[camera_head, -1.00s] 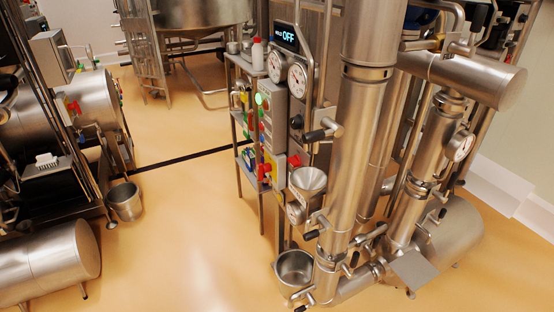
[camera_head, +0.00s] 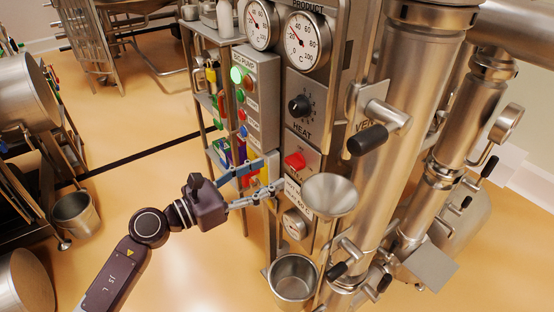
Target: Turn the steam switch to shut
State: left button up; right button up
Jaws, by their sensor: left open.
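The steam switch is a red knob (camera_head: 295,160) on the grey front panel, below the black heat knob (camera_head: 299,105). Its label is only partly readable. My left gripper (camera_head: 268,176) comes in from the lower left and is open and empty. Its two fingers point right toward the panel, a little left of and below the red knob. The fingertips look apart from the knob; I cannot tell how deep the gap is. My right gripper is not in view.
A black-gripped vent handle (camera_head: 367,139) juts out right of the knob. A steel funnel (camera_head: 330,195) stands below it, and a bucket (camera_head: 293,278) lower down. A pump panel with a lit green button (camera_head: 236,75) is at left.

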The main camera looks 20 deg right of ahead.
aim_at(289, 164)
pick_arm(q)
jog(key=x, duration=0.4)
jog(key=shift+s+d+r, duration=0.15)
jog(key=shift+s+d, duration=0.1)
jog(key=shift+d, duration=0.05)
jog(key=shift+x, duration=0.95)
jog(key=shift+w+d, duration=0.25)
jog(key=shift+w, duration=0.1)
jog(key=c, duration=1.1)
jog(key=shift+c, duration=0.3)
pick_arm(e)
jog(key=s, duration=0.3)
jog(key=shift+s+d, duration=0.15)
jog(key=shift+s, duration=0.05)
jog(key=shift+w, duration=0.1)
